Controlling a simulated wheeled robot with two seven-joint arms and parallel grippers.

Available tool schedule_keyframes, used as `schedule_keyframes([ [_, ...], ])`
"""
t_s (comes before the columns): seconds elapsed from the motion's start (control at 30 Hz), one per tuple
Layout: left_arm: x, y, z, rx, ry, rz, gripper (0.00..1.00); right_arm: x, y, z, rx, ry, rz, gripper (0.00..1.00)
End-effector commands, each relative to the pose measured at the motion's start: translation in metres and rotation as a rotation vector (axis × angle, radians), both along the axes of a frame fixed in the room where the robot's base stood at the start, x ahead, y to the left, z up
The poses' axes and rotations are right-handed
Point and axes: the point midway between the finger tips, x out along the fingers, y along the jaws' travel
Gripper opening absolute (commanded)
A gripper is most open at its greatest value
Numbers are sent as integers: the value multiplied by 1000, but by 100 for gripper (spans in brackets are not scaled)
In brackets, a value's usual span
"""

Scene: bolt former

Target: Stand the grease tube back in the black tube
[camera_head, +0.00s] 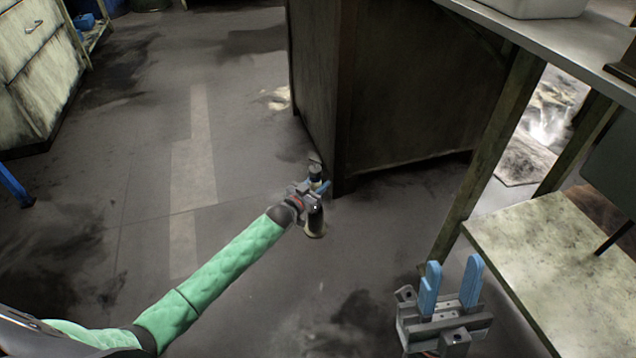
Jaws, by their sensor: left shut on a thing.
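My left gripper (320,187), at the end of the green-sleeved arm, is shut on a small dark tube (315,222) with a pale lower end, which looks like the grease tube. The tube is roughly upright, its narrower top showing above the fingers and its lower part below them. It is beside the near corner of a dark cabinet; I cannot tell how high above the floor it is. My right gripper (452,283) is at the lower right, its two blue fingers apart with nothing between them. I cannot make out a separate black tube.
The dark cabinet (420,90) stands just behind the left gripper. A metal-topped table (545,40) with a lower shelf (545,265) is on the right, close to my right gripper. A pale cabinet (40,75) is far left. The floor at left centre is clear.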

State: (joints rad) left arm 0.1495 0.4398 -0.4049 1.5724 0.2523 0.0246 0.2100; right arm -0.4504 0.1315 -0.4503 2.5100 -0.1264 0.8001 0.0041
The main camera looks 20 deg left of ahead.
Motion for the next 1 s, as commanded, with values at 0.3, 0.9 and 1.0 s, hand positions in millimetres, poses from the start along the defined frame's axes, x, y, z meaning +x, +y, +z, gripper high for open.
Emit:
schedule_keyframes([
  [0.3, 0, 0, 1, -1, -2, 0, 0, 0, 0, 0, 0, 0, 0, 36],
  [0.9, 0, 0, 1, -1, -2, 0, 0, 0, 0, 9, 0, -2, -1, 36],
  [1.0, 0, 0, 1, -1, -2, 0, 0, 0, 0, 9, 0, -2, -1, 36],
])
